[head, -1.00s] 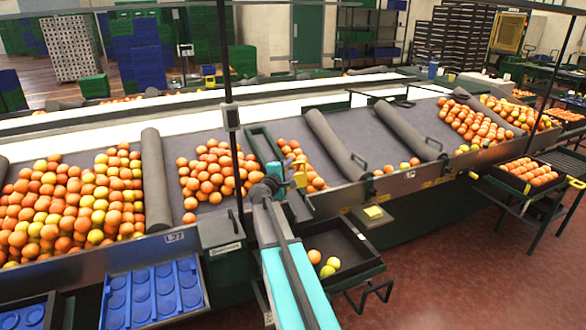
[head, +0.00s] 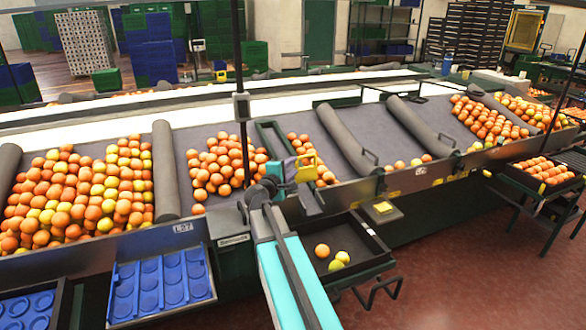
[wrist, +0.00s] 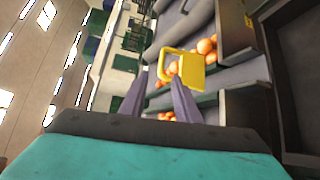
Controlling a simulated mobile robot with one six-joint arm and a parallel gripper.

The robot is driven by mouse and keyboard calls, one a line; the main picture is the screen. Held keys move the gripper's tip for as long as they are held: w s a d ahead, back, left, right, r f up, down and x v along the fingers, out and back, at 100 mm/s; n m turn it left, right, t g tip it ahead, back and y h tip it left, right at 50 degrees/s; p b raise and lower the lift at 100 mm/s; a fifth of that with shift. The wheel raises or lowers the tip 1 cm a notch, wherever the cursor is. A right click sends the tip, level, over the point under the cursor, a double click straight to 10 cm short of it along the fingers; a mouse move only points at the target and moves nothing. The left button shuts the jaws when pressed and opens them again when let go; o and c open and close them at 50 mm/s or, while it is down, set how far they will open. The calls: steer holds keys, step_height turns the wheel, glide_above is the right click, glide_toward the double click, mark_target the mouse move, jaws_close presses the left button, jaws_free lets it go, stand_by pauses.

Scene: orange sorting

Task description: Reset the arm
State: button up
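My teal arm reaches up from the bottom of the head view to the front edge of the sorting table. A yellow piece with a loop handle (wrist: 190,70) lies beyond the fingertips in the wrist view. I cannot tell whether they touch. A yellow handled piece also stands by the arm's end in the head view (head: 306,168).
Sloping table sections hold many oranges (head: 75,195), split by grey padded rollers (head: 166,170). A dark drawer bin (head: 358,240) with a few fruits sits right of my arm. Blue dimpled trays (head: 160,285) lie at the lower left. Red floor is free at the lower right.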

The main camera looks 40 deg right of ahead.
stand_by(0.4)
steer(key=s+a+f+m+g+y, duration=0.2)
steer(key=s+a+f+m+y, duration=0.15)
steer(key=a+f, duration=0.65)
steer(key=s+a+f+m+g+y, duration=0.2)
steer(key=s+a+f+y, duration=0.35)
steer(key=f, duration=0.85)
steer(key=s+a+f+m+g+y, duration=0.1)
steer(key=s+a+f+g+y, duration=0.1)
steer(key=s+a+f, duration=0.45)
steer(key=s+a+f+m+g+y, duration=0.1)
steer(key=s+a+f+y, duration=0.15)
steer(key=a, duration=0.65)
steer(key=s+a+f+m+g+y, duration=0.1)
steer(key=s+a+f+g, duration=0.15)
steer(key=a+f, duration=0.4)
steer(key=s+f+g, duration=0.1)
steer(key=s+f, duration=0.4)
steer(key=s, duration=0.3)
steer(key=s+f+g, duration=0.2)
steer(key=s+f, duration=0.3)
steer(key=s, duration=0.4)
steer(key=s+a+f+g, duration=0.1)
steer(key=s+f, duration=0.5)
steer(key=s, duration=0.3)
steer(key=shift+s+n+g, duration=0.15)
steer(key=shift+n+g, duration=0.2)
